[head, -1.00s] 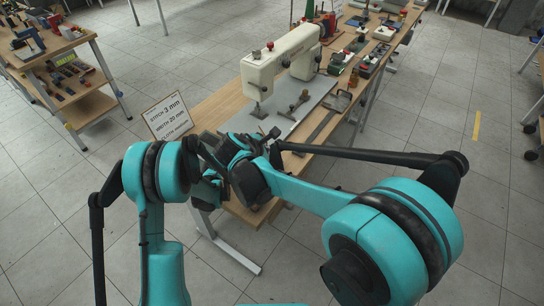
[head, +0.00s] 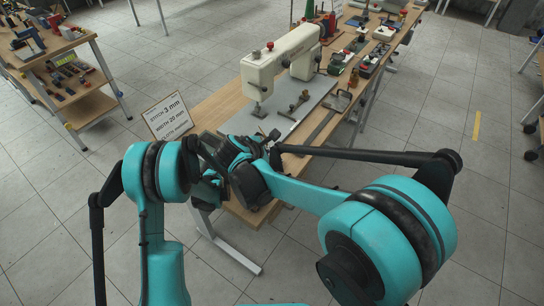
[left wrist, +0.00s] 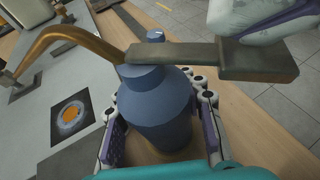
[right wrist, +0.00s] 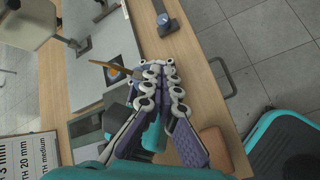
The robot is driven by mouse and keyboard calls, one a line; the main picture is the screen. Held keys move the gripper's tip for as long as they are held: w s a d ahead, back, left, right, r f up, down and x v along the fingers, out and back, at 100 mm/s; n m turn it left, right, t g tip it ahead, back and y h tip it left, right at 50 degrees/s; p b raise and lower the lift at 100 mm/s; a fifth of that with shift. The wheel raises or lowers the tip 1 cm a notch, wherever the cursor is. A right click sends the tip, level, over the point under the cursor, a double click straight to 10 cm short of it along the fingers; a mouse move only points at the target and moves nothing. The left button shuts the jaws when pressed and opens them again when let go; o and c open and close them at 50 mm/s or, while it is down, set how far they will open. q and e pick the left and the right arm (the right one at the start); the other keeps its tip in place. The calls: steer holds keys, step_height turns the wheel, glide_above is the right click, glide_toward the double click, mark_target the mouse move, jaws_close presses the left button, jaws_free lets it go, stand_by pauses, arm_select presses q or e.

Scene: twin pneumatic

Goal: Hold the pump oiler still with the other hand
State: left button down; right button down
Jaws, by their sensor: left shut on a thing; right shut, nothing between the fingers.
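The pump oiler (left wrist: 160,110) is a blue-grey can with a copper-coloured curved spout and a flat grey lever on top. It stands roughly upright in the left wrist view. My left gripper (left wrist: 160,96) is shut around its body, one finger on each side. My right gripper (right wrist: 160,80) is shut and empty. It also shows in the left wrist view (left wrist: 265,18), close above the lever's free end; I cannot tell whether they touch. In the right wrist view the spout (right wrist: 112,67) shows beyond my right fingers, which hide most of the oiler. In the head view my arms hide it.
A cream sewing machine (head: 280,65) stands on a grey plate (head: 290,108) on the wooden bench. A sign (head: 168,117) stands at the bench's left edge. In the right wrist view, a brown block (right wrist: 215,145) lies near a dark handle (right wrist: 226,78).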

steer(key=shift+f, duration=0.7)
stand_by(0.6)
steer(key=shift+r, duration=1.55)
steer(key=shift+r, duration=2.5)
arm_select(q)
steer(key=c, duration=0.9)
jaws_free()
steer(key=shift+o, duration=0.2)
steer(key=shift+a, duration=0.1)
